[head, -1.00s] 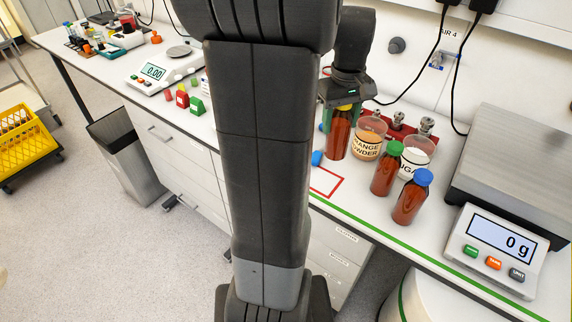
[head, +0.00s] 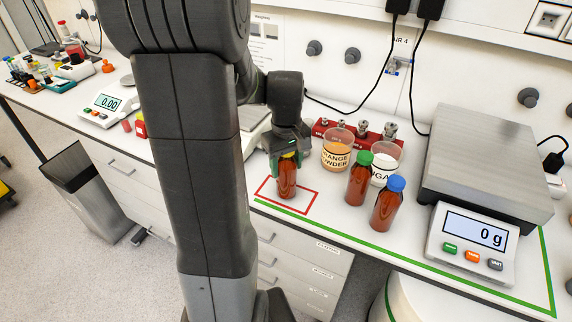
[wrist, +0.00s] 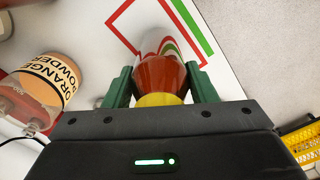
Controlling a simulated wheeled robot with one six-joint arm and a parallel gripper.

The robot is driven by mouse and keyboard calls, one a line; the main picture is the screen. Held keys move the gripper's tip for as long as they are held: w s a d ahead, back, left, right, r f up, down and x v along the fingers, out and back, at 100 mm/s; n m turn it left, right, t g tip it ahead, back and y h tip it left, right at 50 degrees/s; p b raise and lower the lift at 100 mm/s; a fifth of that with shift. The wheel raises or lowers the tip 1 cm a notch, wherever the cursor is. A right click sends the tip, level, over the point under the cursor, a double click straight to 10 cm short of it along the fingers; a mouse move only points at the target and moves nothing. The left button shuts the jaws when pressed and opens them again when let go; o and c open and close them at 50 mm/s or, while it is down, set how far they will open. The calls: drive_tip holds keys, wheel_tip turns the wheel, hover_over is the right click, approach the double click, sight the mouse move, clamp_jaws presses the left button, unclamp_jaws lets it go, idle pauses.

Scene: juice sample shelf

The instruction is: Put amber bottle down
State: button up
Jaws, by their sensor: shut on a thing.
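The amber bottle (head: 287,179) with a yellow cap is upright at the red outlined square (head: 311,207) on the bench. In the head view its base appears inside the outline; I cannot tell whether it touches the bench. My gripper (head: 288,157) is shut on the bottle near its top, from above. In the wrist view the amber bottle (wrist: 160,72) sits between the two green fingers of my gripper (wrist: 160,88), with the yellow cap nearest the camera. Part of the red outline (wrist: 124,13) shows beyond it.
To the right stand an amber bottle with a green cap (head: 358,182), one with a blue cap (head: 387,208), an orange powder beaker (head: 337,150) and a sugar beaker (head: 385,163). A scale (head: 475,245) reads 0 g. A green line marks the bench's front edge.

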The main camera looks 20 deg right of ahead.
drive_tip(key=shift+f, duration=0.25)
drive_tip(key=shift+f, duration=0.2)
drive_tip(key=o, duration=1.2)
drive_tip(key=shift+r, duration=0.1)
wheel_tip(320, 180, up, 12)
drive_tip(key=shift+r, duration=0.1)
